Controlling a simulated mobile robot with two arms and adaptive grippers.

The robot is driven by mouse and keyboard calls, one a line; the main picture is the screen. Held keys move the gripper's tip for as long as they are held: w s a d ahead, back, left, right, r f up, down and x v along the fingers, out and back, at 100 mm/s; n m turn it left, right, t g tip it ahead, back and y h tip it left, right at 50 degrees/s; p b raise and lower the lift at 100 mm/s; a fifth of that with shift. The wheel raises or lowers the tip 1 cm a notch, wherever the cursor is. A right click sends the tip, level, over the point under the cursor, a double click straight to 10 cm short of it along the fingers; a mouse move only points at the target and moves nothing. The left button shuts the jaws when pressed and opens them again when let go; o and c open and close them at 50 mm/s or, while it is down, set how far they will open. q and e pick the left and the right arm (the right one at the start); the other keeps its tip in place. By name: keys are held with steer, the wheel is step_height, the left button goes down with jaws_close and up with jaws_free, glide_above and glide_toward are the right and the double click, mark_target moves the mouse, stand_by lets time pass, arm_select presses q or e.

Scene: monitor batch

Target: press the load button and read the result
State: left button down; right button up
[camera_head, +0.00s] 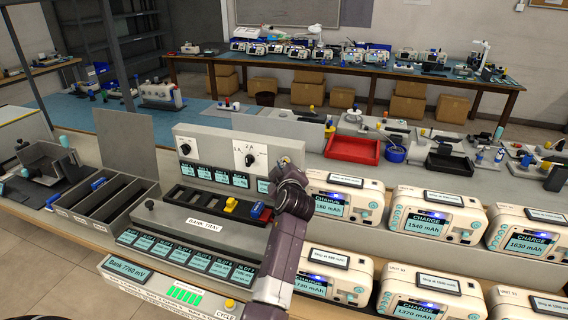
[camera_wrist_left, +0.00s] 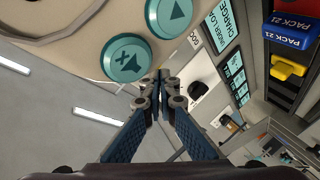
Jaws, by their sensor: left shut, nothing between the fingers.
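My left gripper (camera_head: 290,170) is in front of the bank station's back panel, beside the nearest charger. In the left wrist view the gripper (camera_wrist_left: 163,78) is shut and empty. Its tips are close to two round teal buttons, one with a play triangle (camera_wrist_left: 174,14) and one with a crossed speaker (camera_wrist_left: 126,59); I cannot tell if they touch. I cannot tell which button is the load button. The bank station's display (camera_head: 127,269) reads "Bank 7790 mV". A yellow button (camera_head: 229,303) sits by the label "CYCLE". My right gripper is not in view.
The bank tray (camera_head: 190,222) holds a yellow pack (camera_head: 230,205) and a blue pack (camera_head: 260,211). Several chargers (camera_head: 428,222) with "CHARGE" screens fill the right. A grey divided bin (camera_head: 104,203) stands left. A red tray (camera_head: 352,149) lies behind.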

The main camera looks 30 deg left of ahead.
arm_select(q)
steer(key=shift+s, duration=0.1)
steer(key=s+p, duration=0.1)
steer(key=s, duration=0.1)
steer(key=s+d, duration=0.1)
steer(key=s, duration=0.1)
steer(key=shift+s+d+p, duration=0.1)
steer(key=shift+s+p, duration=0.25)
steer(key=shift+p, duration=0.05)
steer(key=shift+f, duration=0.1)
stand_by(0.5)
